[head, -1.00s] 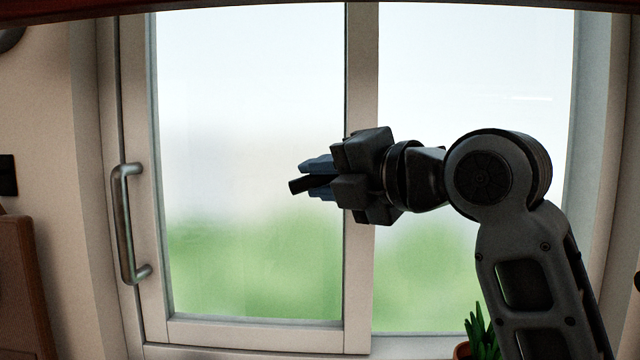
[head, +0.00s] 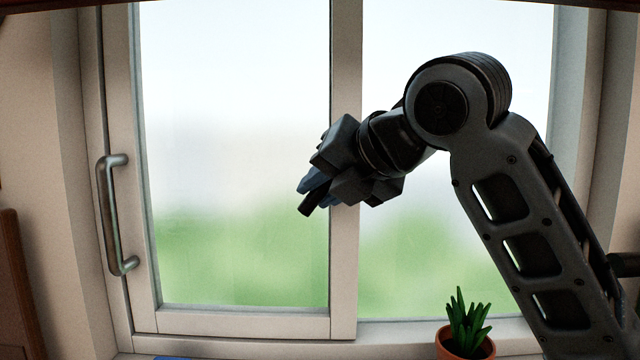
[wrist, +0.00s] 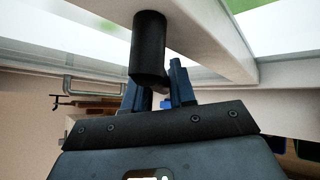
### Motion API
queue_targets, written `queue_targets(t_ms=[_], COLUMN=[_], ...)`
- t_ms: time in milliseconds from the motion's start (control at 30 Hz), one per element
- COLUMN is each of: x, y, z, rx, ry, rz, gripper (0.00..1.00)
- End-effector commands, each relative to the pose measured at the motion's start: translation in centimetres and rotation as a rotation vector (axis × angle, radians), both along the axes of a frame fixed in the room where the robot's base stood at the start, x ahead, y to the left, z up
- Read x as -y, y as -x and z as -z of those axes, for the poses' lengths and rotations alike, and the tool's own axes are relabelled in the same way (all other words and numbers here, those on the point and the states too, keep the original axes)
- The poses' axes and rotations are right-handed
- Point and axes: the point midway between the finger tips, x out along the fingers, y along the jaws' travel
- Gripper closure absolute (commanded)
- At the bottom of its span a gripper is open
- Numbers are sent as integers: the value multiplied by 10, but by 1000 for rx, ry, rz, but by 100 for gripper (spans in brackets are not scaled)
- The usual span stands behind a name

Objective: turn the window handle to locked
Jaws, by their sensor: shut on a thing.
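The black window handle (head: 306,208) sticks out at my gripper's fingertips in the head view, its visible end pointing down and left. In the wrist view the handle (wrist: 149,45) is a thick dark bar beside the blue fingers. My gripper (head: 316,188) is shut on the handle, in front of the middle upright of the window frame (head: 344,270). The handle's pivot is hidden behind my gripper in the head view. The wrist view shows my gripper (wrist: 158,85) close to the pale frame.
A grey metal pull handle (head: 112,215) is on the left edge of the sliding pane. A potted plant (head: 465,325) stands on the sill below my arm. A blue thing (head: 174,357) shows at the bottom edge. The space before the left pane is clear.

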Motion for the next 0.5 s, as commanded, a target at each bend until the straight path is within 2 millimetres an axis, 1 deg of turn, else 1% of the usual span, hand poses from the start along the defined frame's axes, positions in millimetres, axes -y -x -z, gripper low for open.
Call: queue_targets(t_ms=[367,400,500], x=[-1,-1,-1], y=[0,0,0], z=[1,1,1], rx=[-2,-2,-1], ry=[6,6,5], rz=[-2,-2,-2], gripper=[100,74,64])
